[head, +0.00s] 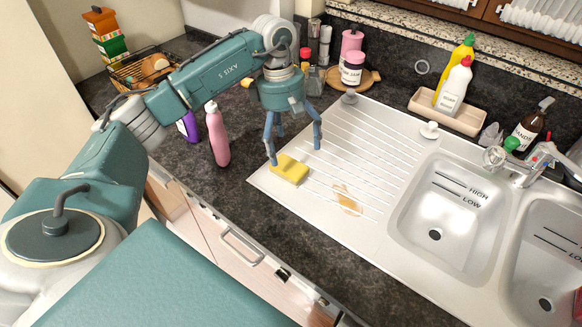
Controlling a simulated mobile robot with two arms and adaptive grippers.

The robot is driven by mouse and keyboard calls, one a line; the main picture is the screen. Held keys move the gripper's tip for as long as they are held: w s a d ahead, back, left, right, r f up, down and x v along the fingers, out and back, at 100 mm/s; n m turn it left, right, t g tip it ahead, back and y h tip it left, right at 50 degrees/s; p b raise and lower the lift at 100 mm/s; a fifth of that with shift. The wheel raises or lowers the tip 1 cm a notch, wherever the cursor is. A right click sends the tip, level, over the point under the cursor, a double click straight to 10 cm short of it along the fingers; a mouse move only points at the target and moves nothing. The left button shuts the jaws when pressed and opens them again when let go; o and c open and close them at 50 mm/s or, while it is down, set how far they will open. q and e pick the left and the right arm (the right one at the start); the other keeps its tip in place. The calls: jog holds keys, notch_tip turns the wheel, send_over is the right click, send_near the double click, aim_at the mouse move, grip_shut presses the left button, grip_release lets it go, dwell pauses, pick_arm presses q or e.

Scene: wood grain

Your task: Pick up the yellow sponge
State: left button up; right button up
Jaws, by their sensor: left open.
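The yellow sponge (290,169) lies on the ribbed white drainboard (342,222), near its left front edge. My left gripper (294,156) points down above the sponge with its fingers spread wide and nothing between them. One fingertip is close to the sponge's upper left edge; the other is off to its right, over the ribs. I cannot tell whether a finger touches the sponge. My right gripper is not in view.
A brown stain (347,198) marks the drainboard right of the sponge. A pink bottle (217,136) stands on the dark counter to the left. The sink basin (450,215) and a tray (447,112) with bottles are to the right. Jars stand behind the gripper.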

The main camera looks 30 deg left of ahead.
aim_at(292, 162)
pick_arm(q)
jog(key=f+p, duration=0.1)
jog(key=f, duration=0.1)
jog(key=f+p, duration=0.1)
jog(key=f, duration=0.1)
jog(key=shift+s+d+f+p, duration=0.2)
jog(key=shift+f+p, duration=0.1)
jog(key=shift+f, duration=0.1)
jog(key=shift+w+f, duration=0.1)
jog(key=shift+f, duration=0.45)
jog(key=c, duration=1)
